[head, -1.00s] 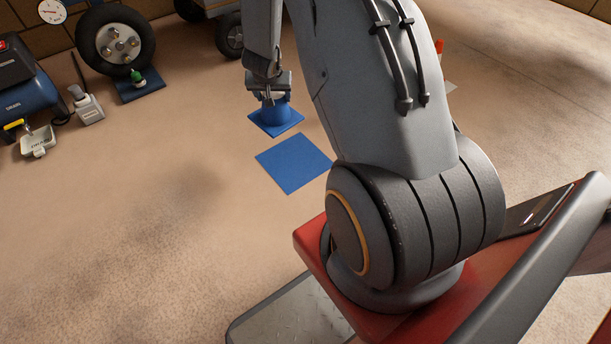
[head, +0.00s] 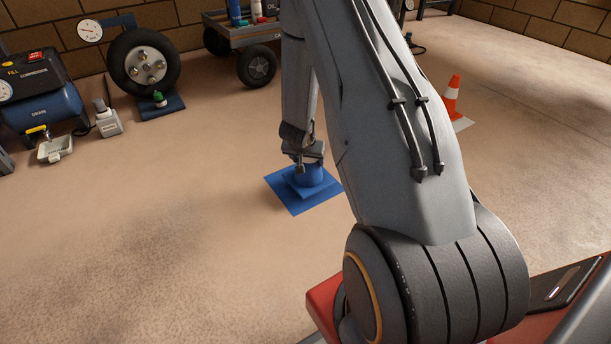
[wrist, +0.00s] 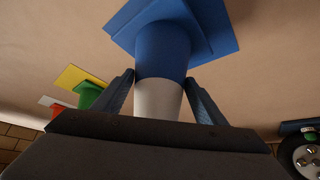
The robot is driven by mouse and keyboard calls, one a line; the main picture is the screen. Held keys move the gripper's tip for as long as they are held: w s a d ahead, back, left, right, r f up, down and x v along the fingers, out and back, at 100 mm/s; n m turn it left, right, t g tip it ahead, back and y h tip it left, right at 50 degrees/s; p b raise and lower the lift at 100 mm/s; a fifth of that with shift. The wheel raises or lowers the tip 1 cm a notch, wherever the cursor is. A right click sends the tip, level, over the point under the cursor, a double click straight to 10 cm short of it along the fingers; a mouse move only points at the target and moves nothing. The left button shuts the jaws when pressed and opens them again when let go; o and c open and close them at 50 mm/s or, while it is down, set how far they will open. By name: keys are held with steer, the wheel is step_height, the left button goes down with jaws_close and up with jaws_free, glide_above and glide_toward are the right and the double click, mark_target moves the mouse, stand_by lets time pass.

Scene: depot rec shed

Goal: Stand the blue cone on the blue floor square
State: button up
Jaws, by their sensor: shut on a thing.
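The blue cone (head: 308,176) is in my gripper (head: 306,160), upright, with its square blue base over the blue floor square (head: 285,200). The floor square shows around the base at the left and front; the arm hides part of its right side. I cannot tell whether the base touches the floor square or hangs just above it. In the wrist view the cone (wrist: 163,55) has a white band near its top, and the fingers of my gripper (wrist: 160,80) are closed on either side of it.
An orange and white cone (head: 452,97) stands at the right on a pale square. The wrist view shows a green cone (wrist: 88,95) by a yellow square (wrist: 80,77). A wheel (head: 144,62), compressor (head: 40,95) and cart (head: 250,40) stand at the back.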

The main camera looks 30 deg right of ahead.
mark_target(307, 169)
steer(key=shift+f+b, duration=1.3)
steer(key=shift+f, duration=0.9)
steer(key=shift+a+f, duration=0.1)
steer(key=shift+f, duration=0.05)
steer(key=o, duration=1.9)
